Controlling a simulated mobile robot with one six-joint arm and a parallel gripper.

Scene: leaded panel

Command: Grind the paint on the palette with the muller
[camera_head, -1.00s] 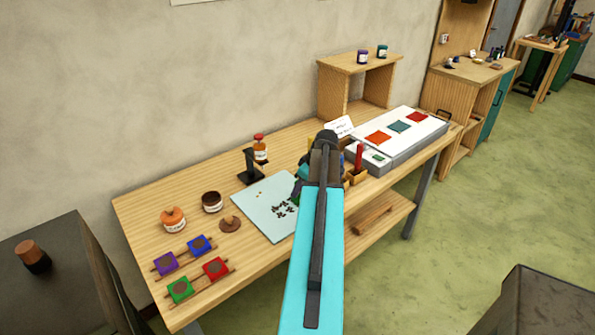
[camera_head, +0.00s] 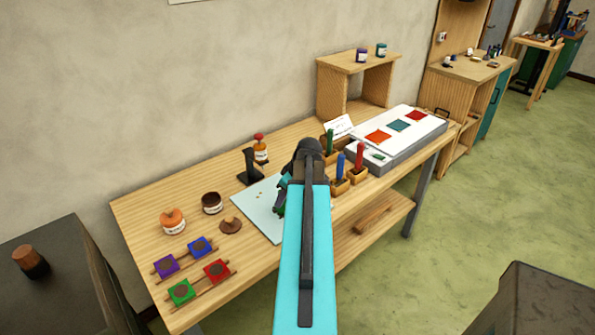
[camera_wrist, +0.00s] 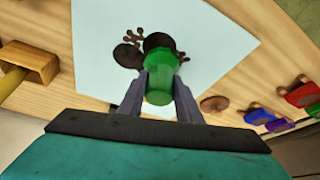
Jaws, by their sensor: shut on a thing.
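The pale palette (camera_head: 250,212) lies on the wooden bench; the wrist view shows it large (camera_wrist: 215,40). My gripper (camera_wrist: 158,88) is shut on the green muller (camera_wrist: 160,85) and holds it over the palette. The muller's dark lower end overlaps the dark brown paint (camera_wrist: 128,55), which has splash-like arms. I cannot tell whether the muller touches the palette. In the head view my arm hides the paint and most of the gripper.
Small wooden holders with a blue (camera_head: 340,166), a red (camera_head: 359,157) and a green tool (camera_head: 329,142) stand right of my arm. A black stand (camera_head: 249,168) is behind the palette.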

